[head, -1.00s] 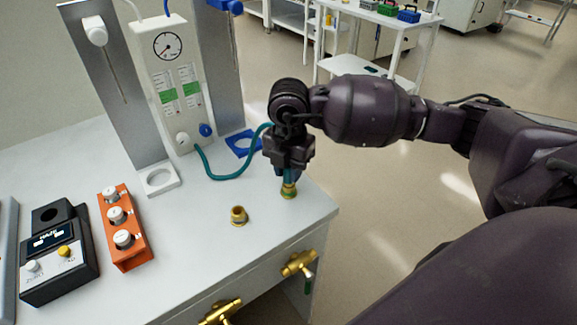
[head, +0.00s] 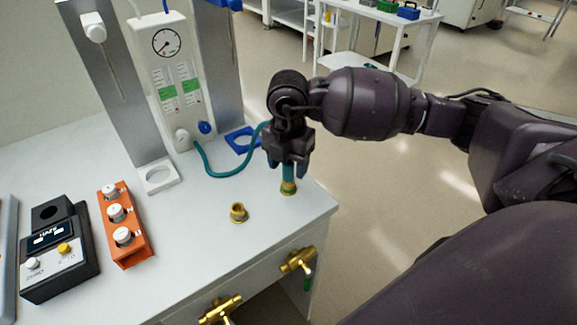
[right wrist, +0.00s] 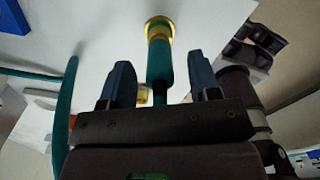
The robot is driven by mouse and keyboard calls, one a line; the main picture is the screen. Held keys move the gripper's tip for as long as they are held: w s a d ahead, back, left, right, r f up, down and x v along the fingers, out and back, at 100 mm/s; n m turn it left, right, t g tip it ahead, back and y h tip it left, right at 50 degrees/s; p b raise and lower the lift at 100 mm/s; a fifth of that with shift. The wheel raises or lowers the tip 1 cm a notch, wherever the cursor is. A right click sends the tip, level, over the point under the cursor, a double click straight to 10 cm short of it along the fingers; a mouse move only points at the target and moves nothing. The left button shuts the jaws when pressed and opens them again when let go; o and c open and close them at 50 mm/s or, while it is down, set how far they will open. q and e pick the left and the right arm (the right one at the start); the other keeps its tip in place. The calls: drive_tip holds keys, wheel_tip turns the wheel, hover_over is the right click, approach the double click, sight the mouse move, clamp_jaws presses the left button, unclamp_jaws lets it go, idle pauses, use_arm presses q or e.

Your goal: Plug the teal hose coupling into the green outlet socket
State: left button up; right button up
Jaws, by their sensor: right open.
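The teal hose coupling (head: 288,172) stands upright with its lower end in the brass outlet socket (head: 288,188) near the bench's right corner. In the right wrist view the coupling (right wrist: 160,62) meets the socket's brass ring (right wrist: 158,24), which has a greenish inner edge. How deep it sits cannot be told. My right gripper (head: 288,166) is open above the socket. Its two blue-grey fingers (right wrist: 162,84) stand either side of the coupling with gaps on both sides. The teal hose (head: 225,174) curves from the gauge panel to the coupling. My left gripper is not in view.
A second brass socket (head: 238,213) stands empty to the left. A white gauge panel (head: 170,85) rises behind, with a blue square holder (head: 243,141) beside it. An orange block with knobs (head: 125,238) and a black meter (head: 58,255) stand at left. Brass valves (head: 297,261) are on the bench front.

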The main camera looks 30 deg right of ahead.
wheel_tip(320, 180, up, 10)
drive_tip(key=shift+f+p, duration=0.25)
drive_tip(key=shift+p, duration=0.3)
idle(0.3)
